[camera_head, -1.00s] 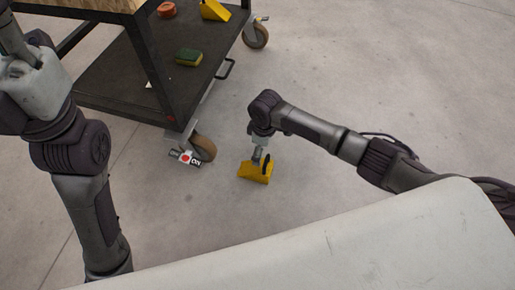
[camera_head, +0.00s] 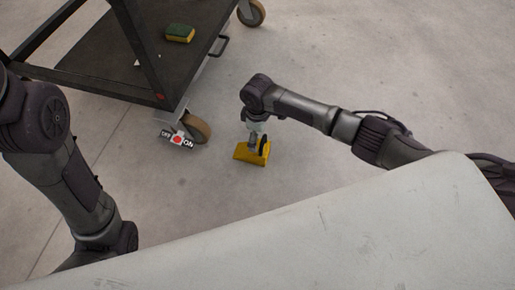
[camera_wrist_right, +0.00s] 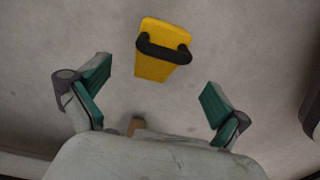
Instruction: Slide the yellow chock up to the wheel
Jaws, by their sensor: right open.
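The yellow chock (camera_head: 246,156) stands on the floor, to the right of and nearer than the cart's caster wheel (camera_head: 198,129), with a floor gap between them. The chock shows with its dark curved handle in the right wrist view (camera_wrist_right: 162,68). My right gripper (camera_wrist_right: 155,98) is open, its two green-padded fingers wide apart; in that view the chock lies above and between them, with nothing gripped. In the head view, my right gripper (camera_head: 257,141) is just above the chock and partly covers it; contact cannot be judged. My left arm shows at the left, but its gripper is out of frame.
The dark cart (camera_head: 120,85) stands at upper left with a green-and-yellow sponge (camera_head: 180,34) on its shelf. An OFF/ON pedal (camera_head: 177,139) sits at the near caster. Another caster (camera_head: 251,13) is at the top.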

